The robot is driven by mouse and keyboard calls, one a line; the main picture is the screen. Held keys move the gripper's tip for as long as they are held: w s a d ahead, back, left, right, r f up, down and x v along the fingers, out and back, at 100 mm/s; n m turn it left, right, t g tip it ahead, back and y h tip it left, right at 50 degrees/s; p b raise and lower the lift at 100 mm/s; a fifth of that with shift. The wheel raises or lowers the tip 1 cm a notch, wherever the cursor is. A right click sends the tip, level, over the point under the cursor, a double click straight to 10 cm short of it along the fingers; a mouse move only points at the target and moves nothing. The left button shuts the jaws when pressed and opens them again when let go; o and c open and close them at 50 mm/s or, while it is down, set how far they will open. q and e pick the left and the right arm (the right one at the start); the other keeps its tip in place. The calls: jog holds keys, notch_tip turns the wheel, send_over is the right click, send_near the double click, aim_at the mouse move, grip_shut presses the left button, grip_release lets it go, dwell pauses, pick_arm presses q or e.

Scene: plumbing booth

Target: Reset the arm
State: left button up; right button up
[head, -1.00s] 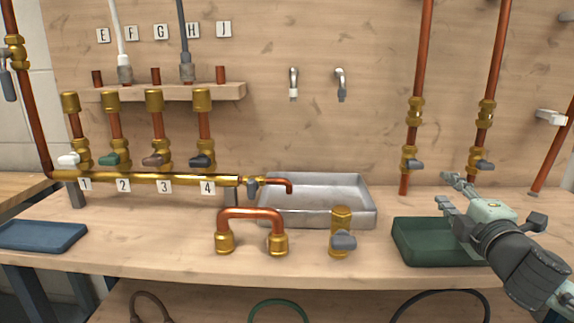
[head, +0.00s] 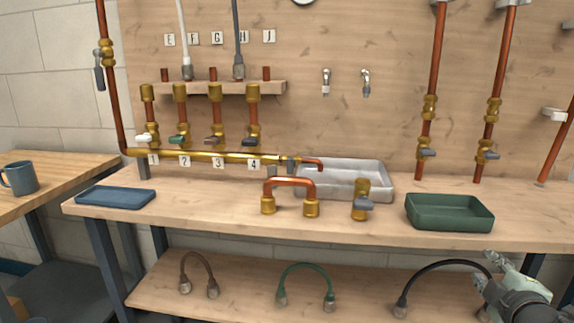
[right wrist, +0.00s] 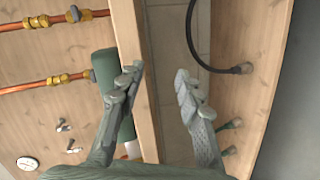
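My right gripper (head: 492,262) is at the lower right of the head view, in front of the bench edge and over the lower shelf's right end. In the right wrist view its two fingers (right wrist: 160,85) are spread apart with nothing between them. It is apart from the green tray (head: 449,212), which sits on the bench above it and looks empty. My left gripper is in neither view.
The workbench (head: 240,218) holds a copper U-pipe (head: 290,183), a brass valve (head: 361,200), a metal basin (head: 350,175) and a blue tray (head: 116,196). Hoses, including a black one (head: 435,265), lie on the lower shelf (head: 240,285). A mug (head: 20,178) stands left.

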jog(key=s+a+f+m+g+y, duration=0.1)
jog(key=s+a+f+m+g, duration=0.2)
jog(key=f, duration=0.6)
jog(key=s+a+f+m+g, duration=0.1)
jog(key=s+f+m+g, duration=0.1)
jog(key=s+f, duration=0.45)
pick_arm(q)
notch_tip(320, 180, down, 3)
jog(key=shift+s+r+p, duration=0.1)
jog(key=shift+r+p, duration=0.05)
jog(key=shift+p, duration=0.45)
pick_arm(e)
jog(key=s+a+f+m+g+y, duration=0.1)
jog(key=s+a+f+g, duration=0.1)
jog(key=s+a+f, duration=0.3)
jog(key=s+a+f+m+g+y, duration=0.2)
jog(key=s+a+f, duration=0.3)
jog(key=a+f, duration=0.3)
notch_tip(320, 180, down, 4)
jog(key=shift+s+f+m+g, duration=0.15)
jog(key=shift+s+m+g, duration=0.2)
jog(key=shift+g, duration=0.35)
